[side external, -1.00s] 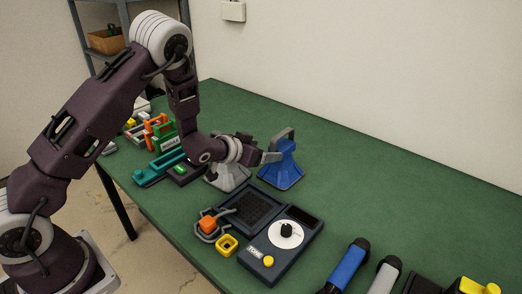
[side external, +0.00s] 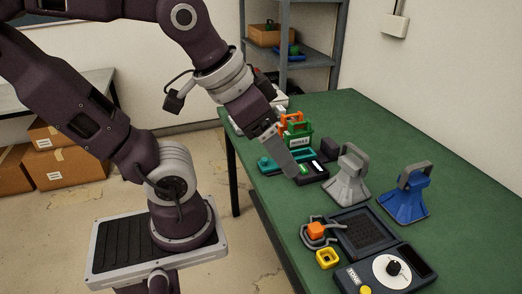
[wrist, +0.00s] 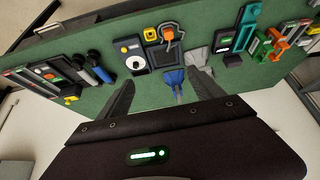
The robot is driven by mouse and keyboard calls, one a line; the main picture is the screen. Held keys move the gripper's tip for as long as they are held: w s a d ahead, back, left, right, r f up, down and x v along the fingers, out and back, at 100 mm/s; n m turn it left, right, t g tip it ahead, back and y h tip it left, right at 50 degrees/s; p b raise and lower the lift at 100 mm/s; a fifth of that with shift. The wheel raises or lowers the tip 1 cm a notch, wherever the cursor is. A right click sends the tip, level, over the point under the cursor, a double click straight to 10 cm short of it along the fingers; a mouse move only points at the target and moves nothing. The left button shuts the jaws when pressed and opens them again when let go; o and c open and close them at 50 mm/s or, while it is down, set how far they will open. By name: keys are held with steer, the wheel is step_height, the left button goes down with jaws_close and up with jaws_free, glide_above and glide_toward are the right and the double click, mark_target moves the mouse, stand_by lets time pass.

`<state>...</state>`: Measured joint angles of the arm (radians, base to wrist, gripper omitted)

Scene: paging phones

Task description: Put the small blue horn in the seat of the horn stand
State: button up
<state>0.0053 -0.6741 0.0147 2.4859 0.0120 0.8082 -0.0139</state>
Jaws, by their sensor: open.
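The blue horn (side external: 405,197), with a flared body and a handle on top, stands on the green table, right of a similar grey horn (side external: 348,178). In the wrist view the blue horn (wrist: 174,80) shows between the fingers, well beyond them, and the grey horn (wrist: 198,60) is beside it. My gripper (side external: 290,160) is open and empty, raised above the table left of both horns. A teal base (side external: 270,164) and a dark block with a green light (side external: 312,172) lie behind its fingers. I cannot tell which piece is the horn stand.
A dark tone unit (side external: 385,272) with a white dial, a black grille panel (side external: 363,233), a yellow square ring (side external: 328,258) and an orange cube on a cable (side external: 316,230) lie in front of the horns. Green and orange cases (side external: 298,132) stand farther back.

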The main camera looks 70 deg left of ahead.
steer(key=s, duration=0.2)
steer(key=shift+s+d+f, duration=0.2)
steer(key=shift+s, duration=0.1)
steer(key=t, duration=0.5)
glide_above(401, 182)
steer(key=s, duration=0.5)
step_height(401, 182, down, 13)
steer(key=w+f, duration=0.1)
steer(key=f, duration=0.2)
steer(key=w+f+t, duration=0.1)
steer(key=f, duration=0.2)
steer(key=w+f+t, duration=0.1)
steer(key=f, duration=0.3)
steer(key=shift+w+f, duration=0.1)
steer(key=shift+t, duration=0.3)
steer(key=x, duration=0.7)
steer(key=shift+d+r, duration=0.2)
steer(key=shift+r, duration=0.05)
jaws_close()
